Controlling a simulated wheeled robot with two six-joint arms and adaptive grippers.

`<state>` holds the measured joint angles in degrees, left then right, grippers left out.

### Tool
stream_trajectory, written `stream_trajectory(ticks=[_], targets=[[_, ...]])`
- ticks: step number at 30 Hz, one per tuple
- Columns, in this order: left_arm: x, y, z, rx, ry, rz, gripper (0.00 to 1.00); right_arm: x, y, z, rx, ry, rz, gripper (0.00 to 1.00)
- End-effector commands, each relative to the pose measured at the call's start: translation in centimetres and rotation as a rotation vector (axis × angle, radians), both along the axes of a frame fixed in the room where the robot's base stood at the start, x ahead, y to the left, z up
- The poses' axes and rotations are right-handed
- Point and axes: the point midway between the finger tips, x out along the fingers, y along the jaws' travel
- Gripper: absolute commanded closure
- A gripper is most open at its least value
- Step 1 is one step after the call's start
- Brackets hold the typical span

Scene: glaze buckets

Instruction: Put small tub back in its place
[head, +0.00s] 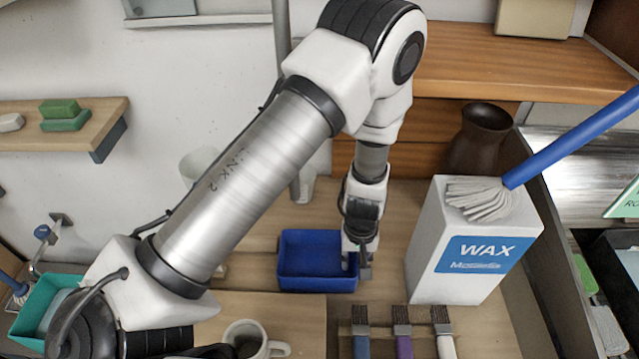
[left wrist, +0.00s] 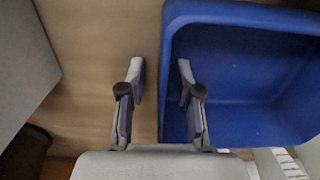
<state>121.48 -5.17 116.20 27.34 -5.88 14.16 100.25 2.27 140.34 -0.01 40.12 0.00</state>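A small blue tub (head: 305,283) stands on the wooden surface in the middle of the head view. It also shows at the right of the left wrist view (left wrist: 245,85), and looks empty there. My left gripper (head: 357,266) points down at the tub's right wall. In the left wrist view my left gripper (left wrist: 161,82) is open, with one finger over the inside of the tub and one outside, the wall's rim between them. Neither finger visibly presses on the wall. My right gripper is in neither view.
A white WAX box (head: 440,255) with a blue-handled brush (head: 480,198) on top stands right of the tub. Several brushes (head: 402,335) lie in front. A mug (head: 248,340) is front left, a teal tub (head: 22,325) far left, a dark vase (head: 480,135) behind.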

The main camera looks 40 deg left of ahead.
Motion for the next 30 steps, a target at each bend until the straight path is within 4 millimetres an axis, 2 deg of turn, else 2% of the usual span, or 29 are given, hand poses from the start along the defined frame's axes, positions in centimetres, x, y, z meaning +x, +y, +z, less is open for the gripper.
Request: stream_trajectory(ticks=[3,6,17,20,23,30], targets=[[0.0,0.0,0.1,0.001,-0.001,0.0,0.67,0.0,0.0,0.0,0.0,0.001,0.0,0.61],[0.0,0.0,0.1,0.001,-0.001,0.0,1.0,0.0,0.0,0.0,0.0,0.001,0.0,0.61],[0.0,0.0,0.1,0.001,-0.001,0.0,1.0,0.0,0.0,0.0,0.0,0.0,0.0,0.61],[0.1,0.0,0.7,0.0,-0.002,0.001,1.0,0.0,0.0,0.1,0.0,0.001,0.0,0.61],[0.1,0.0,2.4,-0.001,-0.004,-0.001,1.0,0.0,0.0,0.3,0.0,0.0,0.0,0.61],[0.2,0.0,8.0,0.001,-0.007,-0.001,1.0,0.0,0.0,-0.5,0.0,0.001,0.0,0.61]])
